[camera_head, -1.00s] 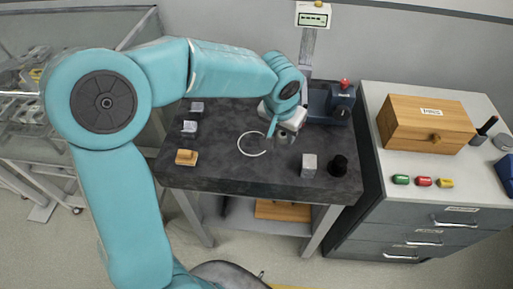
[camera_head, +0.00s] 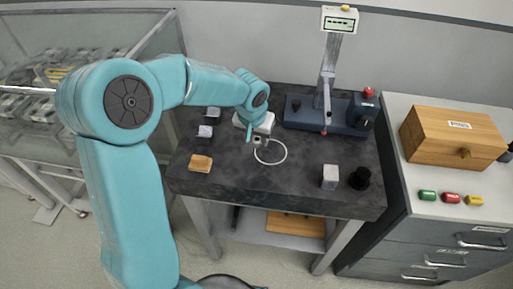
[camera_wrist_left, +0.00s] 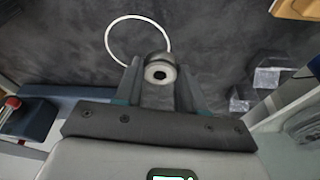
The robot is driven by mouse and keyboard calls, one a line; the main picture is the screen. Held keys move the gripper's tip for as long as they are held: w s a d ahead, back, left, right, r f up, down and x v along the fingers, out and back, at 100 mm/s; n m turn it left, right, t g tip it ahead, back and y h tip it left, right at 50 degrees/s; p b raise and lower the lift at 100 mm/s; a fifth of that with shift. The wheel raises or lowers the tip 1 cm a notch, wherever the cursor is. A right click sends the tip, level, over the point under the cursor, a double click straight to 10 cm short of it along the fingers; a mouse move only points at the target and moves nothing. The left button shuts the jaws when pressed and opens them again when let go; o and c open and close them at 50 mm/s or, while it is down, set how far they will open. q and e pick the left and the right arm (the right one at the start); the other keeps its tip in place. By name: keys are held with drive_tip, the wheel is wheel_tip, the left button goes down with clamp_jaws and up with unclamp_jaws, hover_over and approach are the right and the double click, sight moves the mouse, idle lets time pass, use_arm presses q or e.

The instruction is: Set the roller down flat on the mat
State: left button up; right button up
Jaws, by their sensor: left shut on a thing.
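My left gripper (camera_head: 258,141) is shut on the roller, a small grey metal cylinder with a dark hole in its end. The roller (camera_wrist_left: 160,70) shows between the two fingers in the left wrist view, its holed end facing the camera. The gripper is over the dark mat-like top (camera_head: 300,165) of the bench, at the upper left edge of a white ring (camera_head: 285,157) marked there. The ring also shows beyond the roller in the left wrist view (camera_wrist_left: 108,38). I cannot tell how high the roller is above the surface. My right gripper is out of view.
A blue press-like device (camera_head: 300,112) stands behind. A grey block (camera_head: 330,177) and a black cylinder (camera_head: 359,179) stand at right. A wooden block (camera_head: 201,163) and two grey blocks lie at left. A wooden box (camera_head: 450,140) sits on the drawer cabinet.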

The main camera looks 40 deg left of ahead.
sight(255, 146)
use_arm(q)
wheel_tip(255, 146, down, 5)
drive_tip(key=shift+a+f, duration=0.1)
idle(0.3)
drive_tip(key=shift+b, duration=0.35)
drive_tip(key=o, duration=1.1)
